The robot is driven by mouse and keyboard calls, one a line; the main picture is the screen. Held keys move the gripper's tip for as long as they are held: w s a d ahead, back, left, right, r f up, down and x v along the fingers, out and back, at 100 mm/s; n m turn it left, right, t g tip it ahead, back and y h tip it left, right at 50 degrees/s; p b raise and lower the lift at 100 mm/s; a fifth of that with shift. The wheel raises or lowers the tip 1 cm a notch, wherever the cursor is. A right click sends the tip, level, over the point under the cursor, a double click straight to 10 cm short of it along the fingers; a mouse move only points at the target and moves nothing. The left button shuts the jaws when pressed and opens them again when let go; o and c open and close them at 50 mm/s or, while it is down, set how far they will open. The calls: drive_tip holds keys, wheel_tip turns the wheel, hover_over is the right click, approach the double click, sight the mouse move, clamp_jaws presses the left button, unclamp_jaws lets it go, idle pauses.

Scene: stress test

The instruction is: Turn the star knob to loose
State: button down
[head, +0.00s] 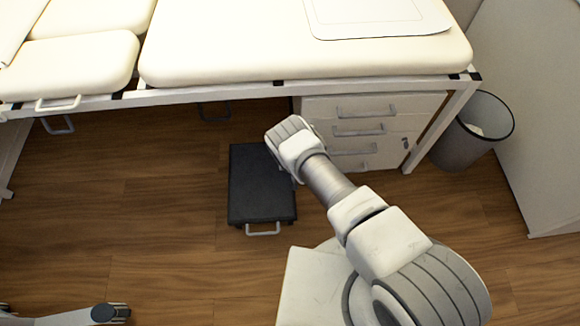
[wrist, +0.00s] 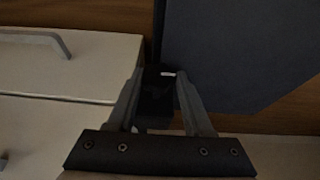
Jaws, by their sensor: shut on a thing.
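In the wrist view, my gripper (wrist: 160,108) has its two grey fingers shut on a dark, nearly black piece, which I take to be the star knob (wrist: 157,92). A small pale mark shows near its top edge. Its star shape and any loose or tight marking cannot be made out in the dim light. In the head view, my arm reaches under the front edge of the padded couch (head: 200,50), and my gripper and the knob are hidden behind my own wrist.
A white drawer cabinet (head: 375,104) with grey handles stands under the couch; its drawers also show in the wrist view (wrist: 75,78). A black step (head: 262,190) lies on the wooden floor beside my arm. A grey bin (head: 462,145) stands right. Floor at left is mostly clear.

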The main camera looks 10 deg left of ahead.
drive_tip(key=shift+c, duration=1.5)
unclamp_jaws()
drive_tip(key=p+v, duration=0.7)
drive_tip(key=v, duration=1)
drive_tip(key=shift+r+p, duration=0.15)
drive_tip(key=shift+p, duration=0.15)
drive_tip(key=shift+s, duration=0.15)
